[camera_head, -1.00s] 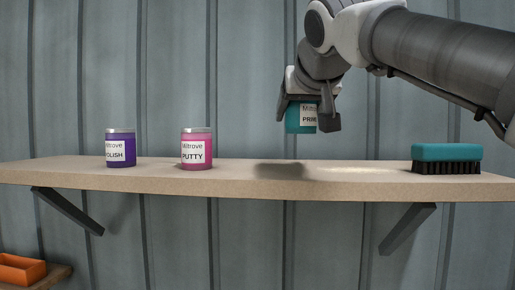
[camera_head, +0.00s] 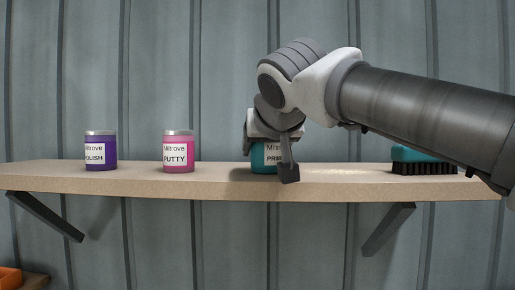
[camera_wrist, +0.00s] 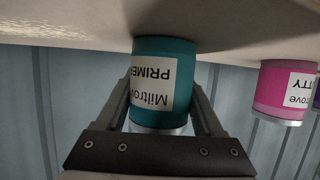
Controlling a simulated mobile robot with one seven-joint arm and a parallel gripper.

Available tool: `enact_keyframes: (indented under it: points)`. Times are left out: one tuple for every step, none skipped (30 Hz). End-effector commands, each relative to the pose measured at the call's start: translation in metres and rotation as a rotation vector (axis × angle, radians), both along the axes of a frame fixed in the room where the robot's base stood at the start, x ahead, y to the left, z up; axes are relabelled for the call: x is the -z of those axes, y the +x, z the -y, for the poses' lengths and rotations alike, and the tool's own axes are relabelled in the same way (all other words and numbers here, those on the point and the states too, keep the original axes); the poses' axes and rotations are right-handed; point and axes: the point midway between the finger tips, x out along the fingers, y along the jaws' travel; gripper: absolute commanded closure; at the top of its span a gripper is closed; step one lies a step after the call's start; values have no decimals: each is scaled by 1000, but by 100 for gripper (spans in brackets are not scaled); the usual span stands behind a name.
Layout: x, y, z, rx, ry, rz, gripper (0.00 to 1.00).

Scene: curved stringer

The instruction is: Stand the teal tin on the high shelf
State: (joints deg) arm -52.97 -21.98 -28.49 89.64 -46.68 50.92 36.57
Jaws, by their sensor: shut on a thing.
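The teal tin (camera_head: 259,159), with a white "PRIMER" label, is upright at the shelf's top surface, right of the pink tin. My gripper (camera_head: 269,160) is shut on it, one finger on each side. In the wrist view, which is upside down, the teal tin (camera_wrist: 180,53) sits between the fingers with its base at the shelf. It looks touching or very nearly so; I cannot tell which. The high shelf (camera_head: 130,183) is a pale wooden board on dark brackets.
A pink putty tin (camera_head: 178,152) and a purple polish tin (camera_head: 100,152) stand to the left on the shelf. A teal brush (camera_head: 422,161) with dark bristles lies at the right, partly behind my arm. An orange container (camera_head: 9,278) shows at lower left.

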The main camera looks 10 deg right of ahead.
Motion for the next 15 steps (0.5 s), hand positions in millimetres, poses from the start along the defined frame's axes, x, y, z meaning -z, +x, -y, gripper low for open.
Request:
enact_keyframes:
  points:
    - [2, 0, 0, 0, 0, 1, 95]
    - [3, 0, 0, 0, 0, 1, 95]
    - [4, 0, 0, 1, 0, 1, 95]
    - [3, 0, 0, 0, 0, 0, 25]
    - [2, 0, 0, 0, 0, 0, 20]
    - [2, 0, 0, 0, 0, 0, 13]
    - [2, 0, 0, 0, 0, 0, 7]
    - [2, 0, 0, 0, 0, 0, 2]
    - [2, 0, 0, 0, 0, 0, 1]
    - [2, 0, 0, 0, 0, 0, 1]
    - [2, 0, 0, 0, 0, 0, 1]
    - [2, 0, 0, 0, 0, 0, 1]
    - [2, 0, 0, 0, 0, 0, 1]
    - [2, 0, 0, 0, 0, 0, 1]
    - [2, 0, 0, 0, 0, 0, 1]
